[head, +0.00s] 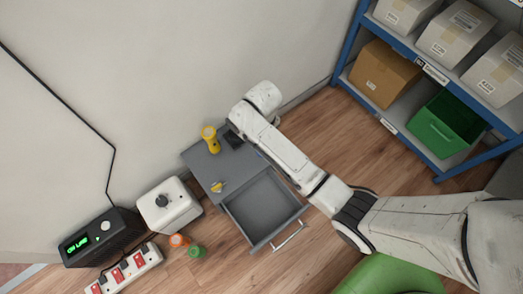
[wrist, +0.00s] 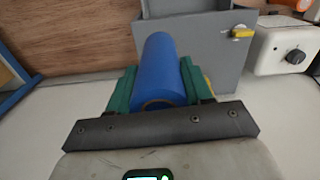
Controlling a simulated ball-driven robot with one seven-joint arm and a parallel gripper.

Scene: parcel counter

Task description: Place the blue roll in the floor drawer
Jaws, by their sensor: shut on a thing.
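The blue roll (wrist: 165,70) is between the green fingers of my gripper (wrist: 157,88) in the wrist view, and the gripper is shut on it. The roll points away from the wrist, toward the grey cabinet (wrist: 205,45). In the head view the roll and the fingers cannot be made out; my arm reaches over to the wall side of the cabinet. The grey floor drawer (head: 258,238) is pulled open, and its visible inside looks empty.
A yellow torch (head: 210,140) and a small yellow item (head: 217,187) are on the cabinet top (head: 200,163). A white box with a knob (head: 168,206), orange tape (head: 179,241) and green tape (head: 196,251) are to the left. A blue shelf rack (head: 345,45) stands right.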

